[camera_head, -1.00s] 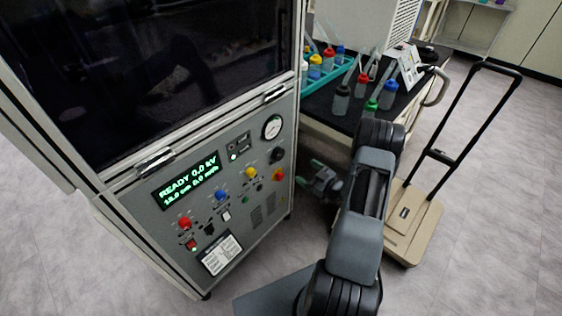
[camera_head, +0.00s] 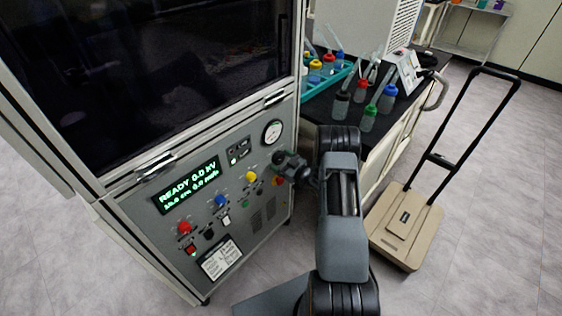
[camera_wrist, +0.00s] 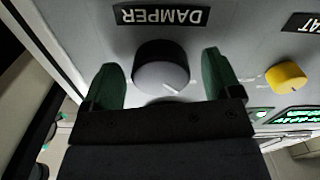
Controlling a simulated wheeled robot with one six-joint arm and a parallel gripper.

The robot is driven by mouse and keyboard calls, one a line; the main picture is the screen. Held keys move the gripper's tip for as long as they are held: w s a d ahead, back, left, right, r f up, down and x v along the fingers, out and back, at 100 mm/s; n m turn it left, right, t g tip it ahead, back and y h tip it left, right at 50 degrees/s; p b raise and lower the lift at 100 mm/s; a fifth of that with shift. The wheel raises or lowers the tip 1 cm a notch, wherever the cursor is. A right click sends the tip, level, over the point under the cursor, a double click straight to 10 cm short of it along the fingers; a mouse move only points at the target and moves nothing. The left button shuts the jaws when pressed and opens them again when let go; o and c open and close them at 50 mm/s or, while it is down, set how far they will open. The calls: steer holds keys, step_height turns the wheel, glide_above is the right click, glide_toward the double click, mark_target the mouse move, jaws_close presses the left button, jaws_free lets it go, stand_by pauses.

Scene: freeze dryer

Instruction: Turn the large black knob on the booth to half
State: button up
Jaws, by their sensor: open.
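The large black knob (camera_wrist: 162,68) with a grey face shows in the wrist view, beside an upside-down DAMPER label (camera_wrist: 160,16) on the grey panel. A pale pointer mark is on its face, toward the lower right in that view. My open gripper has one green finger (camera_wrist: 108,86) on the left of the knob and the other (camera_wrist: 216,76) on the right, with gaps visible on both sides. In the head view my gripper (camera_head: 284,166) is at the right part of the booth's panel (camera_head: 165,225) and hides the knob.
A yellow knob (camera_wrist: 287,77) sits beside the black one. Blue (camera_head: 221,200) and red (camera_head: 184,228) knobs are further left on the panel, under a lit display (camera_head: 188,186). A black bench with bottles (camera_head: 368,118) and a beige cart (camera_head: 405,228) stand on the right.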

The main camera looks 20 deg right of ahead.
steer(key=shift+w, duration=0.1)
steer(key=shift+c, duration=0.2)
steer(key=c, duration=0.9)
steer(key=m+b, duration=0.1)
steer(key=m, duration=0.2)
steer(key=shift+a+f+m, duration=0.1)
steer(key=shift+m, duration=0.3)
steer(key=m+b, duration=0.1)
steer(key=m, duration=0.3)
steer(key=shift+a+m, duration=0.1)
steer(key=shift+m, duration=0.3)
